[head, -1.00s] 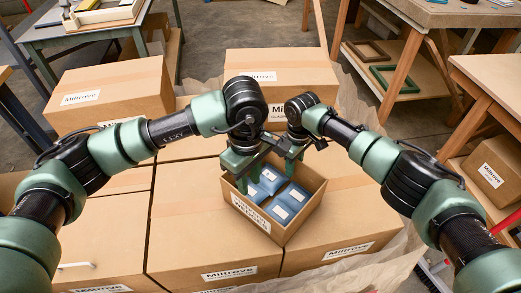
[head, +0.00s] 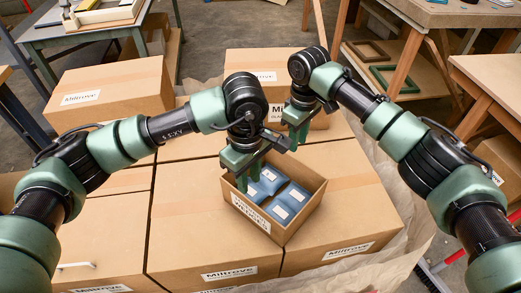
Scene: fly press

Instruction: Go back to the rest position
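My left gripper (head: 249,176) points down over the back-left corner of a small open cardboard box (head: 262,219). Its green fingers look apart, and they overlap the box's rim in the picture; whether they touch it I cannot tell. My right gripper (head: 298,137) hangs behind the box, clear of it, with its fingers apart and nothing between them. Several blue packets (head: 282,212) with white labels sit inside the box. The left gripper partly hides the box's back-left corner and the packet there.
The small box stands on large closed cartons (head: 215,236). More cartons stand behind, at the back left (head: 108,92) and back middle (head: 250,66). Crumpled brown paper (head: 400,262) lies along the right side.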

